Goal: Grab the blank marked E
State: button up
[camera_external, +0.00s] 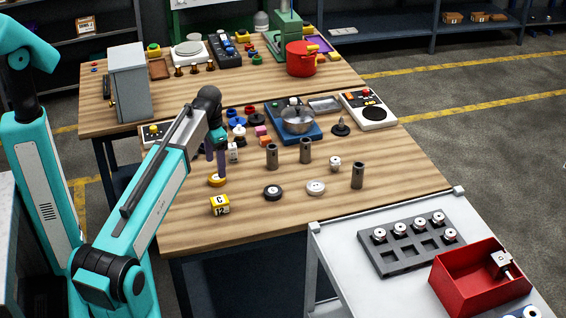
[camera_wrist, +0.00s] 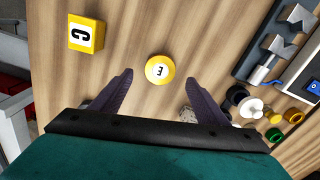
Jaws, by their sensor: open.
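The blank marked E (camera_wrist: 160,70) is a short yellow disc with a white top and a black E. It lies flat on the wooden table and also shows in the external view (camera_external: 216,181), below my fingers. My gripper (camera_wrist: 160,78) is open and empty, pointing down at the table. In the wrist view its two dark fingers stand apart, one to each side of the disc's lower edge, with the disc just ahead of the gap. In the external view my gripper (camera_external: 216,164) is just above the disc. Whether a finger touches it cannot be told.
A yellow block marked C (camera_external: 220,206) stands close by, in front of the disc. A white block (camera_external: 233,153) is just behind my fingers. The table's front right is clear.

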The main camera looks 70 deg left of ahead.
aim_at(217, 177)
jog(key=shift+f, duration=0.1)
jog(key=shift+f+p, duration=1.15)
jog(key=shift+f, duration=1.35)
jog(key=c, duration=1.6)
